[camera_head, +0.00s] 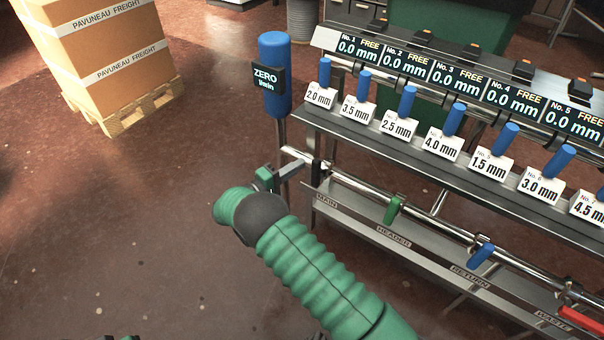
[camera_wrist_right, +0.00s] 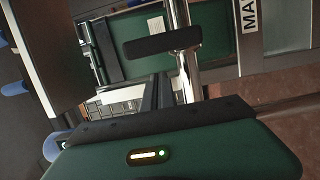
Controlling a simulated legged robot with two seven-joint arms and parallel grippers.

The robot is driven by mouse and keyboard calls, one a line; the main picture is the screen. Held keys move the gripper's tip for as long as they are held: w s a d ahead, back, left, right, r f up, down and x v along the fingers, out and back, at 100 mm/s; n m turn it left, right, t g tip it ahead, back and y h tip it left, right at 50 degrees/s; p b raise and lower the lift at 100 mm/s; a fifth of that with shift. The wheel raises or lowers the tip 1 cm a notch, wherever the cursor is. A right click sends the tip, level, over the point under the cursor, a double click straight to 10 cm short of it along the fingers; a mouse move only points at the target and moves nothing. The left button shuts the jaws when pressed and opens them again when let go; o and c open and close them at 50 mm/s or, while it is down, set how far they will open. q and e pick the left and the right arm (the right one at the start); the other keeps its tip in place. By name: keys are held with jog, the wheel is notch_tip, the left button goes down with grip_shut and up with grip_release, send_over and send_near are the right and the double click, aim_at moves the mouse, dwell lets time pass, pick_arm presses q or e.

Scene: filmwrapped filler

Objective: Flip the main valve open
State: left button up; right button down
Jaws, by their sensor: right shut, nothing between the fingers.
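The main valve has a black lever handle (camera_head: 317,172) at the left end of the lower pipe, above the MAIN label (camera_head: 326,200). In the right wrist view a black handle (camera_wrist_right: 160,43) lies across the shiny pipe, near a label whose visible letters read MA (camera_wrist_right: 250,15). My right gripper (camera_head: 284,171) is just left of the valve handle, with its fingers shut and nothing between them. In the wrist view its fingers (camera_wrist_right: 168,92) are below the handle in the picture; I cannot tell whether they touch it.
Green (camera_head: 392,210), blue (camera_head: 481,255) and red (camera_head: 580,320) handles follow along the lower pipe. A carton on a pallet (camera_head: 125,112) stands at upper left. Floor at left is clear.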

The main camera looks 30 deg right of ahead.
aim_at(316, 173)
jog(key=shift+s+d+r, duration=0.1)
jog(key=shift+s+d, duration=0.1)
jog(key=shift+s, duration=0.3)
jog(key=shift+s+d+r, duration=0.1)
jog(key=shift+s+d, duration=0.1)
jog(key=shift+s, duration=0.3)
jog(key=shift+s+d+m, duration=0.1)
jog(key=shift+s+m, duration=0.05)
jog(key=shift+m, duration=0.25)
